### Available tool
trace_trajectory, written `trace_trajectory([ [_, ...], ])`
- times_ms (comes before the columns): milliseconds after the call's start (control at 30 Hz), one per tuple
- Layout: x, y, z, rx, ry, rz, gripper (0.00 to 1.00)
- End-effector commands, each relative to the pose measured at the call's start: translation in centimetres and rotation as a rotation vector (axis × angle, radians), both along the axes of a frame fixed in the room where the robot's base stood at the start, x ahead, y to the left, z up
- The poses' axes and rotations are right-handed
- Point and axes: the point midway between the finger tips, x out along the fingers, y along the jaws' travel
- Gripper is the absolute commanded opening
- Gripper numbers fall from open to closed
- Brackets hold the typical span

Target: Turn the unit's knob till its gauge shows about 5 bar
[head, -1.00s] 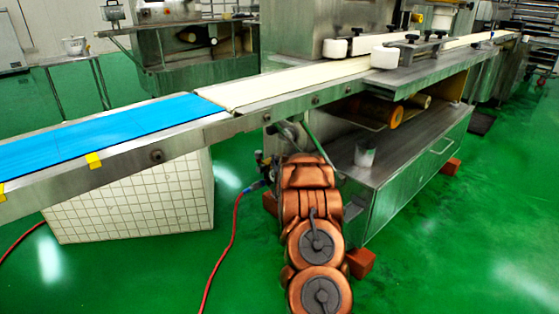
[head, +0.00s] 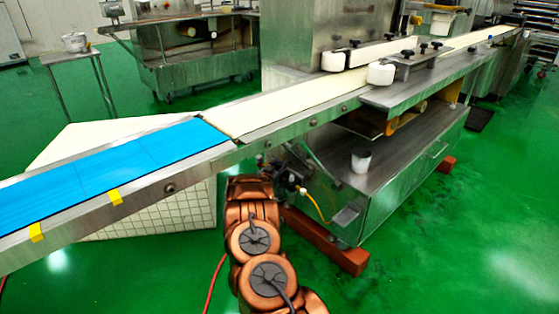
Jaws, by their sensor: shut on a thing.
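The unit (head: 287,173), a small dark assembly of fittings, hangs under the conveyor's edge beside the machine. Its right part shows just right of my arm's top link. The rest is behind the arm. I cannot make out its knob or read its gauge at this size. My bronze arm reaches up from the bottom of the head view to the unit's left side. My gripper is hidden behind my own arm, so its contact with the knob does not show.
A conveyor with a blue belt (head: 120,160) crosses above the unit. A steel cabinet (head: 400,185) stands right on red blocks (head: 345,258), with a white cup (head: 361,160) on it. A yellow hose (head: 313,204) hangs near the unit; a red hose (head: 214,285) lies left of my arm.

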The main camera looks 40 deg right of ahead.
Motion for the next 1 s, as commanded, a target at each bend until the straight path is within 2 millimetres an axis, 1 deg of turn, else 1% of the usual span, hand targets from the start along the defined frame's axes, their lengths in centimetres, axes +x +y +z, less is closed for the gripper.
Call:
trace_trajectory([
  [133, 0.28, 0.13, 0.18, -0.003, -0.006, -0.084, 0.03],
  [333, 0.14, 0.01, -0.23, -0.002, -0.004, -0.192, 0.03],
  [500, 0.14, -0.01, -0.15, -0.002, -0.007, -0.266, 0.03],
  [800, 0.03, -0.05, -0.39, 0.000, -0.002, -0.368, 0.03],
  [1000, -0.01, -0.08, -0.20, -0.002, -0.002, -0.420, 0.03],
])
